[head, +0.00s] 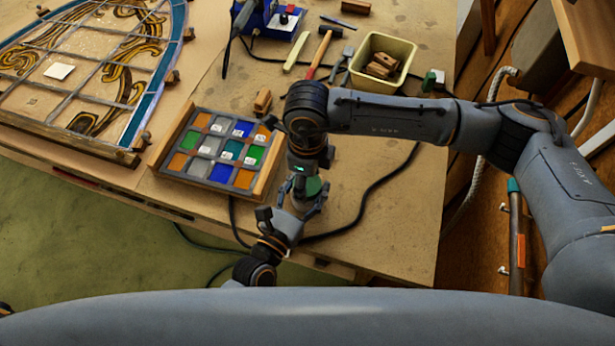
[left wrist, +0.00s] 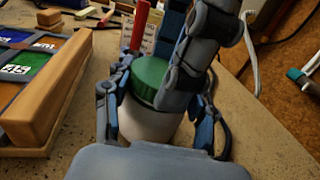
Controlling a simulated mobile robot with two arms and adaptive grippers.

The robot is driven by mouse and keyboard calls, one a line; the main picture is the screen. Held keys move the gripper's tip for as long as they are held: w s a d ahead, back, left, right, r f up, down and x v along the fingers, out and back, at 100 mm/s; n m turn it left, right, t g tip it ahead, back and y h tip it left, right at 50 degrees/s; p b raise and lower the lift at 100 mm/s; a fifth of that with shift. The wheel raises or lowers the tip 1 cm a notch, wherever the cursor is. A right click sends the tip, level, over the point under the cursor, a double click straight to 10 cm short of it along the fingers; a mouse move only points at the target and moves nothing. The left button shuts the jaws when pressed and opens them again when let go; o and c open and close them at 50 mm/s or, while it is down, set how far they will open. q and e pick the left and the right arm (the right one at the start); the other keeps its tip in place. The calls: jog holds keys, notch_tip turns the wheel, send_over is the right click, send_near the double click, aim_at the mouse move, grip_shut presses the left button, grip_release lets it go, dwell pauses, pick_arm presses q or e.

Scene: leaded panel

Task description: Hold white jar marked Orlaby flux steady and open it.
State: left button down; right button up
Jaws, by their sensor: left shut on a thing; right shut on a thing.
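The white jar (left wrist: 145,122) with a green lid (left wrist: 148,82) stands upright near the bench's front edge. Its label is not readable here. The lid sits on top of the jar, and it also shows in the head view (head: 314,187). My left gripper (head: 300,208) comes from the front and is shut on the jar's white body, with a finger on each side in the left wrist view. My right gripper (head: 310,178) points down from above and is shut on the green lid. Its fingers hide part of the lid.
A wooden-edged tray (head: 168,147) of coloured glass pieces lies just left of the jar. A leaded panel (head: 85,60) is at far left. A cream bin (head: 400,52) with wooden blocks, a hammer (head: 320,52) and a black cable (head: 365,205) lie around.

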jog(key=n, duration=0.4)
jog(key=shift+a, duration=0.1)
jog(key=o, duration=1.3)
jog(key=shift+c, duration=0.2)
